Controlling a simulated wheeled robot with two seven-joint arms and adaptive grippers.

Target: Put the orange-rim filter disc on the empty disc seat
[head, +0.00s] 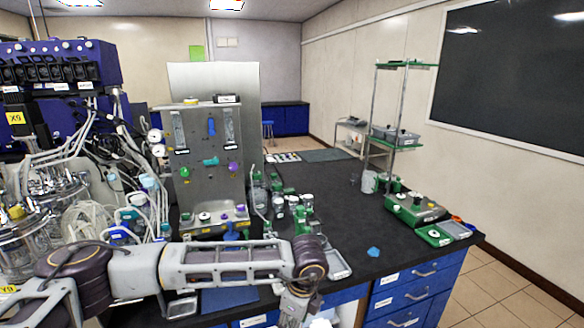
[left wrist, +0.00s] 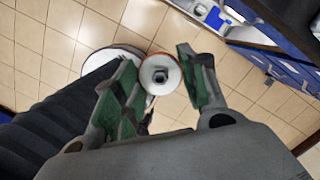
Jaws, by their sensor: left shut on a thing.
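The orange-rim filter disc (left wrist: 160,74), white with a dark centre knob, is between the fingers of my left gripper (left wrist: 158,66) in the left wrist view. The gripper is shut on it, with tiled floor behind. In the head view my left gripper (head: 297,308) hangs down at the bottom, by the bench's front edge; I cannot make out the disc clearly there. A green unit (head: 434,236) with a white round part and dark knob on top stands at the bench's right end. I cannot tell which place is the empty disc seat. My right gripper is not in view.
A steel panel (head: 208,150) with gauges and coloured knobs stands behind my left arm. Glassware and tubing crowd the left. A larger green box (head: 415,209) stands behind the green unit. A blue piece (head: 374,252) lies on the dark benchtop (head: 335,215), mostly clear around it.

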